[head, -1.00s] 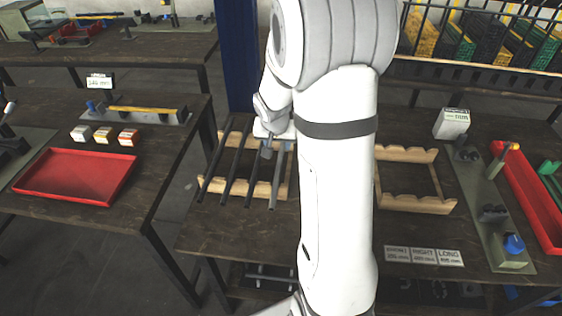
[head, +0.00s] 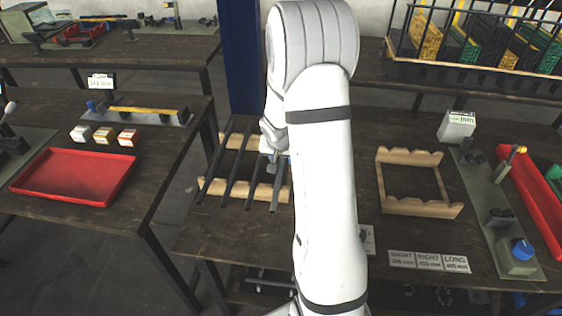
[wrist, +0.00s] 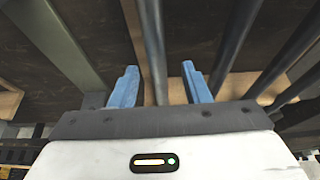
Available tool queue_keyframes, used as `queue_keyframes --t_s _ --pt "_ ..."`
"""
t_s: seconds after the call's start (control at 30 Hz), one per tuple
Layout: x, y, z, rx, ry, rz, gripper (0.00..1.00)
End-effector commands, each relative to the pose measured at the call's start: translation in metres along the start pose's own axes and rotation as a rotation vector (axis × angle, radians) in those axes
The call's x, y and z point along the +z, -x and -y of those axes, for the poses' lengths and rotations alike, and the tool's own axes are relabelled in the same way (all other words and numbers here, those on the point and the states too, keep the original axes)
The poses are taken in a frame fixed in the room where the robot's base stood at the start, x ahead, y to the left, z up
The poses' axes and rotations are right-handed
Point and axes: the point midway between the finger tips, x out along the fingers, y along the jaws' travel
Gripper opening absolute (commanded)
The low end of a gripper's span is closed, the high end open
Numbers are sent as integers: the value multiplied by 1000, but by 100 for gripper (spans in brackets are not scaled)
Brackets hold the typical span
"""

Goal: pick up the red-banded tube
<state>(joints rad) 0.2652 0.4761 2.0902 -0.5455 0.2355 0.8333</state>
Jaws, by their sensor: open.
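Several long dark grey tubes (head: 231,184) lie side by side across a wooden rack (head: 211,188) on the bench in the head view. I see no red band on any of them, so I cannot tell which is the red-banded tube. My gripper (head: 271,164) is over the right side of this rack, partly hidden by my arm. In the wrist view my gripper's two blue fingers (wrist: 160,82) are apart. One dark tube (wrist: 152,45) shows between them, ungripped. Other tubes (wrist: 236,38) run to the right of the fingers.
An empty wooden rack (head: 455,211) stands right of my arm. Label plates (head: 429,261) lie at the bench's front. A small white box (head: 457,125), a grey-green fixture (head: 517,258) and a red tray (head: 535,205) are further right. Another red tray (head: 75,177) is on the left table.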

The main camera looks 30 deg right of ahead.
Motion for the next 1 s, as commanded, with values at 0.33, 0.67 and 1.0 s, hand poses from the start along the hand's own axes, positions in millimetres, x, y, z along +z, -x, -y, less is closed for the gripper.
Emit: queue_keyframes --t_s 0.33,0.67,1.0 --pt "-1 -1 -1 0 -1 -1 33" --pt "-1 -1 -1 0 -2 -1 6" --pt "-1 -1 0 -1 -2 -2 0"
